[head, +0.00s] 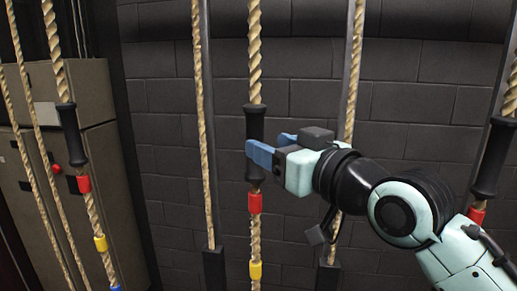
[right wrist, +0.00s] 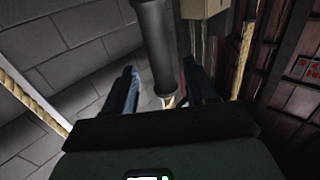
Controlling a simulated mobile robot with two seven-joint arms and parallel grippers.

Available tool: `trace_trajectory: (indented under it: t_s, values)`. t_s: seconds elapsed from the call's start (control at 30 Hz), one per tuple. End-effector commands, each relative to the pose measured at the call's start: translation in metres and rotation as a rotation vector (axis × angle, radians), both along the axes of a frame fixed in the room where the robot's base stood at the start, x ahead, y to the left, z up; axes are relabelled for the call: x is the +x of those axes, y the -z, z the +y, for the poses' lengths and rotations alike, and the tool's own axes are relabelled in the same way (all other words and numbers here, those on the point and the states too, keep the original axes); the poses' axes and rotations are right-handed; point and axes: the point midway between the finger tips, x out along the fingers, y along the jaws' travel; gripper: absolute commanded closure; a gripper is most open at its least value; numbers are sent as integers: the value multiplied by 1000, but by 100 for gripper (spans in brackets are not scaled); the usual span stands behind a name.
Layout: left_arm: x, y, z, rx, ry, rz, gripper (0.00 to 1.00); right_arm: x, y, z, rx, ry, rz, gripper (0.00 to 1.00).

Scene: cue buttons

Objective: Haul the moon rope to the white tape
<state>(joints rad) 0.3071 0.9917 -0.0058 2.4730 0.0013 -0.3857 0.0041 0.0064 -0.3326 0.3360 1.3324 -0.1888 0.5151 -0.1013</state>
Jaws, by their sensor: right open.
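Several tan ropes hang in the head view; no moon mark can be read, so I cannot tell which is the moon rope. The middle rope (head: 255,45) has a black grip sleeve (head: 255,122), with red tape (head: 254,203) and yellow tape (head: 256,270) below. No white tape shows. My right gripper (head: 268,147) is open at the lower part of this sleeve, its blue fingers pointing left. In the right wrist view the black sleeve (right wrist: 156,45) runs between the two open fingers, with no clear contact. My left gripper is out of view.
A left rope has a black sleeve (head: 71,131), red, yellow and blue tape. A right rope's sleeve (head: 492,157) is beside my right arm. A grey cabinet (head: 95,90) with a red button (head: 56,169) stands left. A dark block wall (head: 160,70) lies behind.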

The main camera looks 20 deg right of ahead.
Motion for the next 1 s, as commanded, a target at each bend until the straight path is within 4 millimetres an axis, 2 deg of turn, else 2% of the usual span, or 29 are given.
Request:
trace_trajectory:
  t_s: [0.03, 0.2, 0.4, 1.0]
  values:
    - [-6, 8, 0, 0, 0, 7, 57, -14, 3, -3, 0, 1, -1, 44]
    - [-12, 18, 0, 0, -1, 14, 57, -48, 3, -9, 1, 1, 0, 44]
    - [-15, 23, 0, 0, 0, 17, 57, -70, 2, -14, 1, 1, 2, 44]
    - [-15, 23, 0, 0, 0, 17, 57, -75, 1, -15, 1, 1, 2, 44]
